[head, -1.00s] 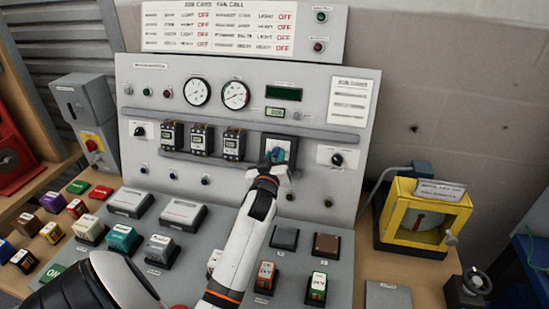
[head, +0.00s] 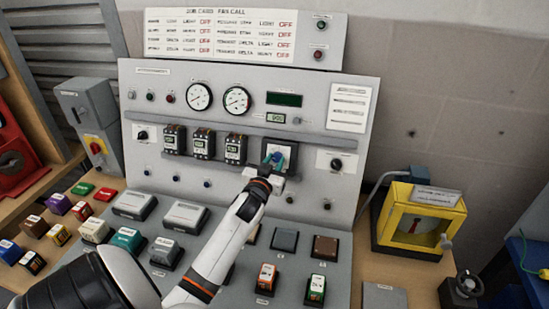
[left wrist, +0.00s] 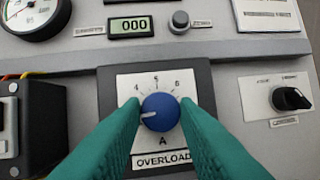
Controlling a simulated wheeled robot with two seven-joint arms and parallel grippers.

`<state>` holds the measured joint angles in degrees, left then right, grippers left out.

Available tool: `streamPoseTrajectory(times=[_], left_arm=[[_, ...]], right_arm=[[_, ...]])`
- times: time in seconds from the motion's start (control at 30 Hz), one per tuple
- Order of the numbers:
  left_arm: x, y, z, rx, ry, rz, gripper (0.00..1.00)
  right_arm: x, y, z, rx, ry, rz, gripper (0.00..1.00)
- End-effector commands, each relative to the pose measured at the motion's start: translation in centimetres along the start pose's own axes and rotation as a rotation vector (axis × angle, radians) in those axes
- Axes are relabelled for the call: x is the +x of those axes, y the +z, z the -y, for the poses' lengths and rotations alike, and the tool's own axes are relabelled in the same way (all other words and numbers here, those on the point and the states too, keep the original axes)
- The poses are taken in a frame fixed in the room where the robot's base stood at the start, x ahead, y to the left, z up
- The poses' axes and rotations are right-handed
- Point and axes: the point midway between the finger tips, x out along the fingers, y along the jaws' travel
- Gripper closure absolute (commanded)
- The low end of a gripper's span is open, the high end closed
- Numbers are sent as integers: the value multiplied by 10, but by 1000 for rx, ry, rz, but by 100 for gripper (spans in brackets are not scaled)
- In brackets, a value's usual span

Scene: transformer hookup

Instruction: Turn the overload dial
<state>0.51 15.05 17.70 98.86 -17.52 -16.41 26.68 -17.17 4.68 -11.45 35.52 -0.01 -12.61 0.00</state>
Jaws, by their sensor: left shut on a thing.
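The overload dial is a round blue knob (left wrist: 161,113) on a white square plate (left wrist: 187,82) in a dark frame, labelled OVERLOAD, with 4, 5 and 6 above it. Its white pointer line faces left, below the 4. My left gripper (left wrist: 160,118) has its two teal fingers on either side of the knob, shut on it. In the head view, my left gripper (head: 273,162) reaches the dial plate (head: 284,151) at the panel's middle right and partly hides the knob. My right gripper is not in view.
Breaker-like modules (head: 204,142) stand left of the dial, and a black rotary switch (head: 336,163) is to its right.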

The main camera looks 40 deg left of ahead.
Motion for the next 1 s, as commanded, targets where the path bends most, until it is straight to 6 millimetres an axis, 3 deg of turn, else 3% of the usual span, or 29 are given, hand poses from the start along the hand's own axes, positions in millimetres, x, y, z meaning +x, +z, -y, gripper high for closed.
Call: streamPoseTrajectory(times=[0.4, 1.0], left_arm=[[0, 1, -2, 212, -78, -15, 95], [0, 0, -2, 250, -92, -18, 95]], right_arm=[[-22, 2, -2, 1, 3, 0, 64], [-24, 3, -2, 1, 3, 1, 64]])
